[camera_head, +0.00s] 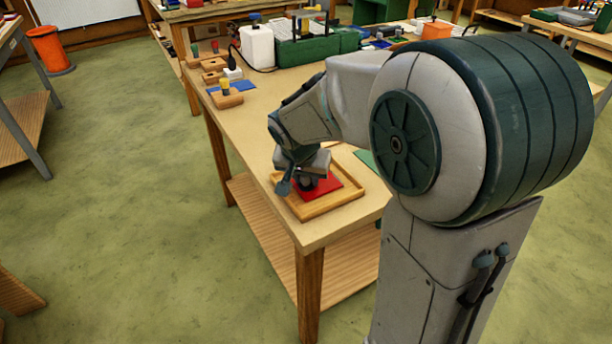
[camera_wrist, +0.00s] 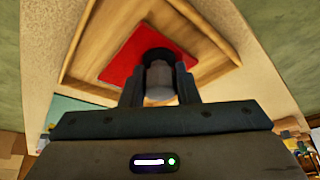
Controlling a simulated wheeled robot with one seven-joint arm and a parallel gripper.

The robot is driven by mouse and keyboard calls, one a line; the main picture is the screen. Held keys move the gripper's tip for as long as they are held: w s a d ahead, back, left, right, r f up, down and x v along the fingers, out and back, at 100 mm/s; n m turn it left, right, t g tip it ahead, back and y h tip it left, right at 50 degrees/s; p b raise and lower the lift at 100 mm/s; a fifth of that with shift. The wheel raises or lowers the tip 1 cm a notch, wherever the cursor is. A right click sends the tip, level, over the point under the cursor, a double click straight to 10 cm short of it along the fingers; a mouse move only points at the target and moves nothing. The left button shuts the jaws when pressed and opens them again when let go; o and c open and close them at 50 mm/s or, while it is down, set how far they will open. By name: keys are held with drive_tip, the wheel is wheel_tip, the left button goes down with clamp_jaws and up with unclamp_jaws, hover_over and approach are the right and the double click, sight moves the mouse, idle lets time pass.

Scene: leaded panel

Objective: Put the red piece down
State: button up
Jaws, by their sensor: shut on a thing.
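The red piece (camera_head: 330,186) is a flat sheet over a shallow wooden tray (camera_head: 333,207) near the table's front corner. In the wrist view the red piece (camera_wrist: 116,62) lies inside the outline of the tray's rim. My gripper (camera_head: 307,180) points down over it. In the wrist view my gripper (camera_wrist: 159,85) is shut on a grey cylindrical holder (camera_wrist: 159,83) with a dark round cup at its far end. The cup is against the red piece and hides part of it. I cannot tell whether the red piece rests on the tray floor or hangs just above it.
A green sheet (camera_head: 366,159) lies beside the tray, partly behind my arm. Wooden blocks (camera_head: 226,98) and a blue sheet (camera_head: 243,86) lie farther back. A white bottle (camera_head: 257,46) and a green rack (camera_head: 307,48) stand at the far end. The table's middle is bare.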

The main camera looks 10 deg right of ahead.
drive_tip(key=shift+f, duration=0.1)
drive_tip(key=shift+f+b, duration=0.15)
drive_tip(key=shift+b, duration=0.15)
drive_tip(key=o, duration=0.9)
drive_tip(key=shift+r, duration=0.2)
drive_tip(key=shift+r+p, duration=0.2)
drive_tip(key=shift+p, duration=0.25)
drive_tip(key=v, duration=1.1)
drive_tip(key=s+d+f+n, duration=0.1)
drive_tip(key=s+f, duration=0.1)
drive_tip(key=s, duration=0.3)
drive_tip(key=s+d+f+n+g+y, duration=0.1)
drive_tip(key=s+f+n, duration=0.1)
drive_tip(key=s, duration=0.3)
drive_tip(key=s+d+f+n+y, duration=0.1)
drive_tip(key=s+d+f+n, duration=0.1)
drive_tip(key=s, duration=0.4)
drive_tip(key=shift+d+f, duration=0.15)
drive_tip(key=shift+f, duration=0.35)
